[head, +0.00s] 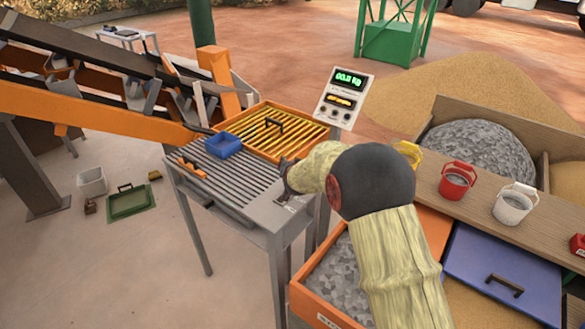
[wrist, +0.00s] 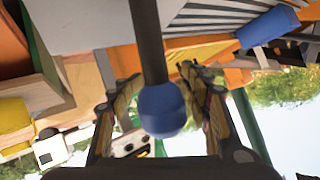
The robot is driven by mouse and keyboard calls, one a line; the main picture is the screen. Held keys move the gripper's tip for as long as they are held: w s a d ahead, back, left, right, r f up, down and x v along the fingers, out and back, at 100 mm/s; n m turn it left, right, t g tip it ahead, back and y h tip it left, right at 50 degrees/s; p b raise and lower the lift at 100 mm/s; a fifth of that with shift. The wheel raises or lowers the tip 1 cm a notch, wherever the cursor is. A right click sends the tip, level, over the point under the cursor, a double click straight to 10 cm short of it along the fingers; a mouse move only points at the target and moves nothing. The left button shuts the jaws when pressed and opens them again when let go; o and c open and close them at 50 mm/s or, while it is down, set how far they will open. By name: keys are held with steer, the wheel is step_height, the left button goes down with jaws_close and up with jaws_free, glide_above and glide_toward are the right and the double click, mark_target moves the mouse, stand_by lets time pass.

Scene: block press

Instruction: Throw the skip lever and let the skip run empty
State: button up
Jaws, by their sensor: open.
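In the wrist view a dark rod with a blue ball knob (wrist: 162,110), which looks like the lever, stands between the fingers of my gripper (wrist: 157,84). The fingers are open, one on each side, with gaps showing. In the head view my gripper (head: 287,174) is at the right end of a grey slatted table (head: 242,186); my arm hides most of it, and I cannot make out the lever there. An orange-rimmed bin of grey gravel (head: 341,268) stands below my arm. I cannot tell which container is the skip.
A conveyor (head: 95,104) comes in from the left. Red (head: 457,180) and white (head: 514,204) buckets stand on a wooden shelf at right.

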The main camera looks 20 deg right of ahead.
steer(key=shift+r, duration=0.1)
steer(key=v, duration=1.1)
steer(key=shift+s, duration=0.4)
steer(key=shift+r, duration=0.1)
